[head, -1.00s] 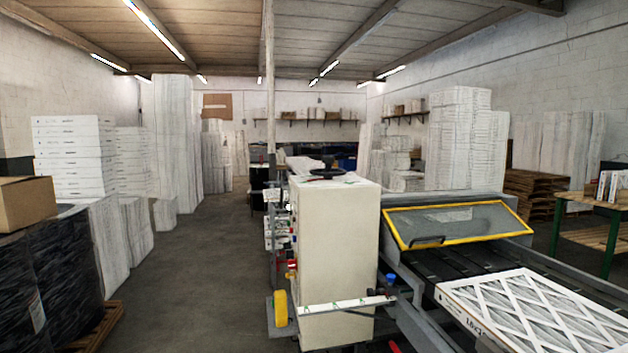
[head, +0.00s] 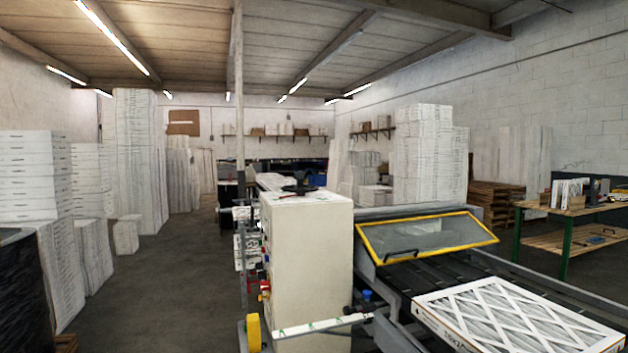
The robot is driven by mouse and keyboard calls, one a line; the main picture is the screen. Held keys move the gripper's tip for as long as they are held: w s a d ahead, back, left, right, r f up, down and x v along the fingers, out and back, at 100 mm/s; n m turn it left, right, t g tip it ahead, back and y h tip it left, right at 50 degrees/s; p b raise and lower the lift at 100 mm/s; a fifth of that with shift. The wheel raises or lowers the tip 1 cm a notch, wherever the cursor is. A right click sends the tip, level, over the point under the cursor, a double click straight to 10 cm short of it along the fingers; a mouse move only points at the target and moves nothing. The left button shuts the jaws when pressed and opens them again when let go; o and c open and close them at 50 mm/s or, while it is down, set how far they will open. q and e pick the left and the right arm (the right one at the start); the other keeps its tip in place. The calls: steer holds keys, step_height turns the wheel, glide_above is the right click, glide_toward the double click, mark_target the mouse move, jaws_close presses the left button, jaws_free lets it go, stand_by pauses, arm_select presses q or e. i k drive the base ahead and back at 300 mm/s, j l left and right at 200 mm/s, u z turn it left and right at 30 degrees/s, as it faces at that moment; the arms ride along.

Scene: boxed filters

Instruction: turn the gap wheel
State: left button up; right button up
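No part is clearly marked as the gap wheel, and I cannot tell which one it is. Round parts show on the machine in the head view: a dark wheel-like part (head: 298,186) on top of the cream cabinet (head: 306,265), a blue knob (head: 366,295) by the conveyor's near corner, and a yellow rounded part (head: 253,333) low at the cabinet's left. A white-framed pleated filter (head: 515,310) lies on the dark conveyor (head: 440,268), in front of the yellow-framed clear hood (head: 428,236). Neither of my grippers is in view.
A clear floor aisle (head: 185,290) runs along the machine's left side. Stacks of white boxes (head: 35,185) line the left, and a tall stack (head: 423,155) stands behind the machine. A green-legged workbench (head: 567,247) stands at the right.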

mark_target(300, 190)
steer(key=i+j+z, duration=0.15)
steer(key=i+j, duration=0.15)
steer(key=i+j+z, duration=0.35)
steer(key=i+j, duration=0.2)
steer(key=j, duration=0.25)
steer(key=i+j+z, duration=0.2)
steer(key=j, duration=0.2)
